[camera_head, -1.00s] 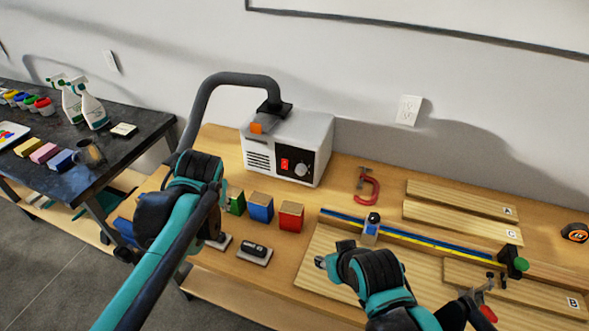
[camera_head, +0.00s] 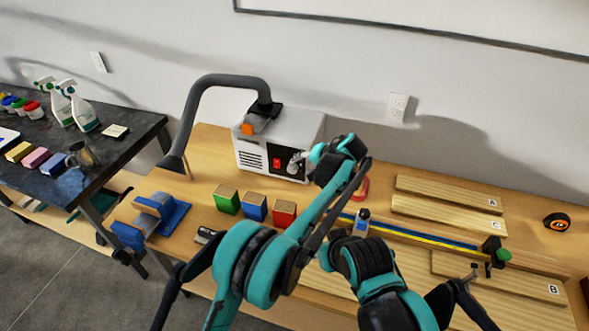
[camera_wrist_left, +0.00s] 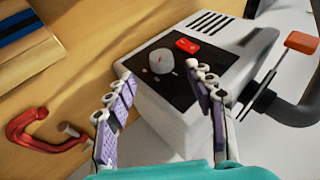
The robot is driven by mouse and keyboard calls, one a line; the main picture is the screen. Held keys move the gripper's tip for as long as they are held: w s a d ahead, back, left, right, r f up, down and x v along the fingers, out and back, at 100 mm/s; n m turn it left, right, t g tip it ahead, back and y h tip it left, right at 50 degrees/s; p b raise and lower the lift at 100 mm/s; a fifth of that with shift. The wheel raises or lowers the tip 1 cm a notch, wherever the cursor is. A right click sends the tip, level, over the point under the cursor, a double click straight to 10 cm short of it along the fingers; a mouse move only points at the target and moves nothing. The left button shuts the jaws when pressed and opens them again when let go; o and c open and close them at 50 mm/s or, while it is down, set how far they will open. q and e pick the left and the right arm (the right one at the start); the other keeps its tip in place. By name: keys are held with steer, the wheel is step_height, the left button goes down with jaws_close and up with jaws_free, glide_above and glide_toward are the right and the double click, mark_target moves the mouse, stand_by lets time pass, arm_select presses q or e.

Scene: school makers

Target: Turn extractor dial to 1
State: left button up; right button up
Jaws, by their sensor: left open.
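The extractor is a white box (camera_head: 301,130) with a black front panel, a red switch (camera_head: 277,163) and a grey dial (camera_head: 293,167). In the left wrist view the round dial (camera_wrist_left: 161,61) sits on the panel beside the red switch (camera_wrist_left: 187,45). My left gripper (camera_head: 312,155) is at the front of the extractor, beside the dial. In the wrist view its open fingers (camera_wrist_left: 156,72) stand either side of the dial, with gaps showing. The dial's setting is too small to read. My right gripper (camera_head: 328,260) is low over the bench, its fingertips partly hidden by my left arm.
A black hose (camera_head: 200,95) arches from the extractor's top. Green, blue and red blocks (camera_head: 284,212) stand in front. A red clamp (camera_wrist_left: 38,130) lies beside the extractor. Planks (camera_head: 450,190) and a fence with a blue-yellow strip (camera_head: 425,240) fill the right.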

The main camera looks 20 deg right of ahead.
mark_target(294, 169)
arm_select(q)
steer(key=b+x, duration=0.2)
steer(key=x, duration=0.5)
steer(key=shift+r, duration=0.1)
steer(key=c, duration=1.2)
